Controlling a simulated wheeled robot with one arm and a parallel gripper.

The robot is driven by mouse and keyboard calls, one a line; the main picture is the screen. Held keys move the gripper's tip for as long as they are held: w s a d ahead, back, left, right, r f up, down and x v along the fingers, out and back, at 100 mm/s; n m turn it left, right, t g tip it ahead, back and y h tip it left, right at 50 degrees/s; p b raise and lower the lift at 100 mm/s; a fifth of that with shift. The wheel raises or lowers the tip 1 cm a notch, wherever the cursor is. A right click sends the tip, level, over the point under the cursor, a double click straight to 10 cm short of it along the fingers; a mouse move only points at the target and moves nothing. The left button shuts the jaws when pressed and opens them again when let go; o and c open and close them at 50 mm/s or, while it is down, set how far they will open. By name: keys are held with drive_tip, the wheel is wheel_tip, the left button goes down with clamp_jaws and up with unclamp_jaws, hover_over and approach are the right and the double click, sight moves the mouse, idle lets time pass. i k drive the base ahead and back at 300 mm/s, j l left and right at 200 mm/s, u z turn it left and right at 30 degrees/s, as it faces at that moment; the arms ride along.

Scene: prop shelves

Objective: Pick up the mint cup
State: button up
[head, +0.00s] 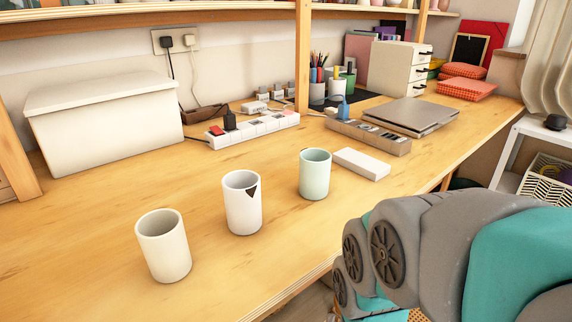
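The mint cup (314,177) is a pale green cylinder standing upright on the wooden desk (90,225), right of two other cups. A white cup with a dark triangular mark at its rim (242,207) stands to its left. A cream cup (164,249) stands farther left and nearer the front. My arm shows at the lower right, apart from the cups. My gripper is not in view.
A white slab-like box (361,164) lies just right of the mint cup. Behind are a power strip (254,130), an organizer tray (369,137) and a closed laptop (409,116). A white bin (105,122) stands back left. A wooden post (302,60) rises behind the mint cup.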

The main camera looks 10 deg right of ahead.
sight(316, 163)
drive_tip(key=k+j+u, duration=0.7)
drive_tip(key=k+u, duration=0.15)
